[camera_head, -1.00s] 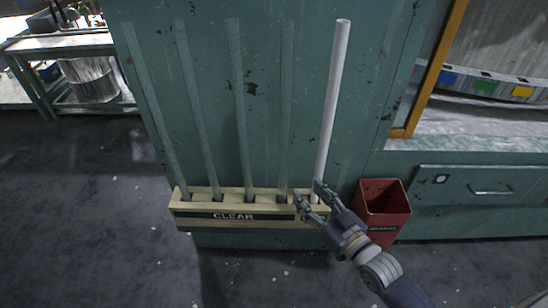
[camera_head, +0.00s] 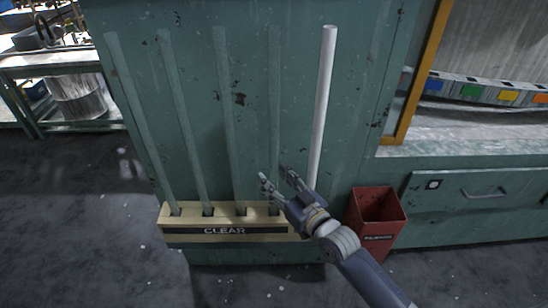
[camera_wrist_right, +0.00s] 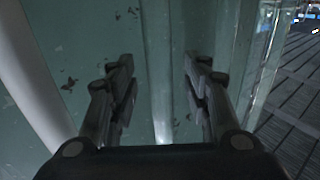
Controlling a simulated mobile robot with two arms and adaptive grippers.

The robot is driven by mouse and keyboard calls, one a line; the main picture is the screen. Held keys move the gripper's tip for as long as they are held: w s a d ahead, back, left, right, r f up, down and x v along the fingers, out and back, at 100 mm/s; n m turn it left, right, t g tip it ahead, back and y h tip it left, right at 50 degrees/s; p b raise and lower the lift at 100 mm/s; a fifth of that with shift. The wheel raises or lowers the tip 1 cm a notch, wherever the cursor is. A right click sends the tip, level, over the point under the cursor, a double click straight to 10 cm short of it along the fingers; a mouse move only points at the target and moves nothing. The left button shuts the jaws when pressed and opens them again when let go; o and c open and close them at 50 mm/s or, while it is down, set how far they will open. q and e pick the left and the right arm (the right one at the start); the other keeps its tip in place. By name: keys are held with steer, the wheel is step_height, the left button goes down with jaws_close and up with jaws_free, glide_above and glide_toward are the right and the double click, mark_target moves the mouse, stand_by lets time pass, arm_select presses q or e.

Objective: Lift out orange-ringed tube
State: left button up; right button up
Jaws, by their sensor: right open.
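Several clear glass tubes lean upright in a cream rack (camera_head: 180,222) labelled CLEAR against the green cabinet. A white tube (camera_head: 322,100) stands at the right end. No orange ring is distinguishable on any tube. My right gripper (camera_head: 279,178) is open, its fingertips at the lower part of the rightmost clear tube (camera_head: 275,90). In the right wrist view a pale clear tube (camera_wrist_right: 157,70) shows between the open fingers (camera_wrist_right: 158,90), apart from both, and the white tube (camera_wrist_right: 33,75) is at the left. The white tube's lower end is hidden by my gripper. My left gripper is not in view.
A red bin (camera_head: 377,208) stands right of the rack, close to my right forearm. A green cabinet with a drawer (camera_head: 470,195) is farther right. A metal bench (camera_head: 65,62) stands at the far left.

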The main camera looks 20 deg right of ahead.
steer(key=shift+w+a, duration=0.1)
steer(key=shift+w, duration=0.2)
steer(key=shift+c, duration=0.6)
jaws_close()
steer(key=shift+r, duration=0.1)
